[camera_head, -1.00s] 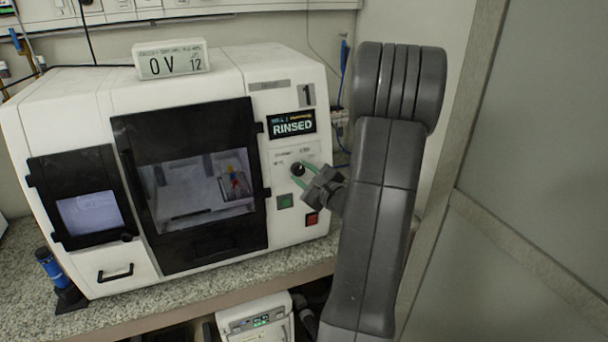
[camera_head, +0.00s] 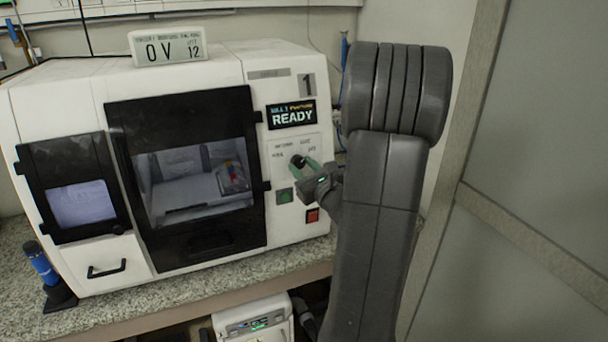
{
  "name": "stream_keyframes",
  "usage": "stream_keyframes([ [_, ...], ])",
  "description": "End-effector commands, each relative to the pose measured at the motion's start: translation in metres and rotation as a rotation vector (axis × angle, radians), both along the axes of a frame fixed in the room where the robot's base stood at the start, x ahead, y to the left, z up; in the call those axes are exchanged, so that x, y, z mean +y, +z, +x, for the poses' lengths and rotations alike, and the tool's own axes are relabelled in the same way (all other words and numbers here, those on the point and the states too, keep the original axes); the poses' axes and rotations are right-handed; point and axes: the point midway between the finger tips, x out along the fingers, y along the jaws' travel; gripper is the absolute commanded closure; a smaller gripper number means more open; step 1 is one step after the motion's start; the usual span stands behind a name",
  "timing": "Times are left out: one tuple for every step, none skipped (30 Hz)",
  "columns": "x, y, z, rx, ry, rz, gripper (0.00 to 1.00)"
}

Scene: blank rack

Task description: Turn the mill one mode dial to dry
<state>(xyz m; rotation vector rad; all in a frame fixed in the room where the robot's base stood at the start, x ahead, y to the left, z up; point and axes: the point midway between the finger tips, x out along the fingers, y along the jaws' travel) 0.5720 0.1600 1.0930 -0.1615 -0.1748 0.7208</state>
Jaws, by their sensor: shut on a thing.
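Mill one (camera_head: 228,222) is a white machine with a black-framed window and a "1" label at its upper right. Its display (camera_head: 291,115) reads READY. The mode dial (camera_head: 298,160) is a small black knob on the panel below the display. My gripper (camera_head: 303,165) has green-tipped fingers and is shut on the dial, coming from the lower right. The fingers cover part of the dial, and its pointer direction is too small to tell. Small labels surround the dial, and I cannot read them surely.
A green button (camera_head: 284,196) and a red button (camera_head: 312,215) sit just below my gripper. A white sign (camera_head: 168,47) stands on top of the mill. A grey partition (camera_head: 530,150) closes off the right.

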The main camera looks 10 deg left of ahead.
Motion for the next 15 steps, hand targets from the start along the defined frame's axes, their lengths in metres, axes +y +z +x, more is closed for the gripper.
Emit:
stream_keyframes([
  [0.0007, -0.0031, -0.0007, 0.017, -0.003, 0.024, 0.90],
  [0.0007, -0.0031, -0.0008, 0.027, -0.005, 0.037, 0.90],
  [0.0008, -0.0030, -0.0009, 0.039, -0.009, 0.056, 0.90],
  [0.0008, -0.0028, -0.0008, 0.047, -0.012, 0.068, 0.90],
  [0.0008, -0.0026, -0.0008, 0.055, -0.014, 0.079, 0.90],
  [0.0009, -0.0024, -0.0009, 0.064, -0.017, 0.094, 0.90],
  [0.0009, -0.0023, -0.0009, 0.071, -0.019, 0.102, 0.90],
  [0.0010, -0.0023, -0.0010, 0.077, -0.019, 0.111, 0.90],
  [0.0010, -0.0022, -0.0010, 0.083, -0.022, 0.120, 0.90],
  [0.0010, -0.0020, -0.0010, 0.088, -0.023, 0.127, 0.90],
  [0.0009, -0.0018, -0.0010, 0.091, -0.024, 0.132, 0.90],
  [0.0009, -0.0016, -0.0010, 0.096, -0.026, 0.139, 0.90],
  [0.0009, -0.0016, -0.0010, 0.099, -0.027, 0.143, 0.90],
  [0.0010, -0.0015, -0.0010, 0.102, -0.027, 0.146, 0.90],
  [0.0010, -0.0014, -0.0010, 0.103, -0.028, 0.150, 0.90],
])
